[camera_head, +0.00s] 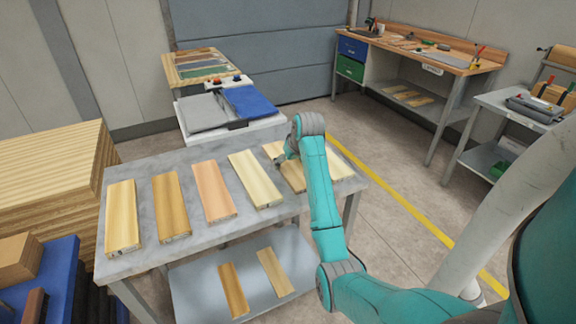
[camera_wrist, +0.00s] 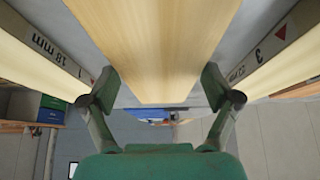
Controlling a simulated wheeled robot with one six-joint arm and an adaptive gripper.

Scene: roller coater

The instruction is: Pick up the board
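Several flat wooden boards lie side by side on the grey table (camera_head: 200,250) in the head view. My gripper (camera_head: 281,158) is low over the right part of the row, at a pale board (camera_head: 292,176) that my arm partly hides. In the wrist view this board (camera_wrist: 155,45) runs between the two green fingers of my gripper (camera_wrist: 162,99). The fingers are open, with a gap on each side of the board. Whether they reach below its top face is unclear.
Neighbouring boards with printed edges flank the fingers closely, one at left (camera_wrist: 40,55) and one at right (camera_wrist: 275,55) in the wrist view. Two boards lie on the lower shelf (camera_head: 200,290). A stacked wood pile (camera_head: 50,175) stands left; a workbench (camera_head: 440,65) stands back right.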

